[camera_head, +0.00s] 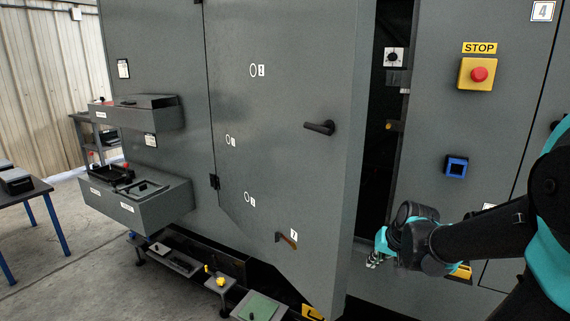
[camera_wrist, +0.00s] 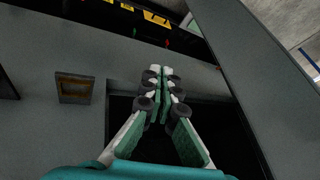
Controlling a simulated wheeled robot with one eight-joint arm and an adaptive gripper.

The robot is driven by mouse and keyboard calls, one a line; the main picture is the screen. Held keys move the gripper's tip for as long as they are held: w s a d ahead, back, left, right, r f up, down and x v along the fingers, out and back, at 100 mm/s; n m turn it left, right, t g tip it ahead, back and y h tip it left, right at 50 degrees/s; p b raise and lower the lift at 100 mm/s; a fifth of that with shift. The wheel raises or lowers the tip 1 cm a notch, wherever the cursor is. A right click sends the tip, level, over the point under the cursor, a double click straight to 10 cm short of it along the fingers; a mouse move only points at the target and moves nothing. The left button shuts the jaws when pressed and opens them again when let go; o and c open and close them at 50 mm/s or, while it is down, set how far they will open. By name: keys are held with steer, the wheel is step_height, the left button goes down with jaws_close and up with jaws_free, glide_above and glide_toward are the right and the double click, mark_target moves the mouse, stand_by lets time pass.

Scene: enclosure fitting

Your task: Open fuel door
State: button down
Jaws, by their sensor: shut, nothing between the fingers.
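A large grey door (camera_head: 290,90) on the enclosure is hinged at its left and stands ajar. It has a black handle (camera_head: 320,128) and a small brownish lever (camera_head: 285,240) lower down. No label naming the fuel door is readable. A dark gap (camera_head: 376,160) shows between the door's right edge and the fixed panel. My gripper (camera_head: 375,260) is low by this gap, close to the door's edge; contact cannot be told. In the wrist view, my gripper (camera_wrist: 162,90) has its fingers together and empty in front of the dark opening, with a grey panel edge (camera_wrist: 265,90) to the right.
The fixed panel (camera_head: 430,120) right of the gap carries a red stop button (camera_head: 479,74) and a blue square fitting (camera_head: 456,166). Grey shelf boxes (camera_head: 150,205) stick out at left. Small stands (camera_head: 220,282) stand low in front. A blue-legged table (camera_head: 25,193) is far left.

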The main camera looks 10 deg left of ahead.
steer(key=w+a+r+m+g+y, duration=0.1)
steer(key=w+a+r+y, duration=0.4)
steer(key=w+a+r, duration=0.15)
steer(key=n+g+y, duration=0.2)
steer(key=g+y, duration=0.2)
steer(key=y, duration=0.6)
glide_toward(289, 164)
steer(key=w+d, duration=0.4)
steer(key=d, duration=0.3)
steer(key=shift+s+a+f, duration=0.1)
steer(key=shift+s+a, duration=0.45)
steer(key=shift+a, duration=1.6)
steer(key=shift+s+a, duration=0.5)
steer(key=shift+a, duration=1.65)
steer(key=shift+s+a+f, duration=0.1)
steer(key=shift+s+a, duration=0.45)
steer(key=shift+a, duration=1.6)
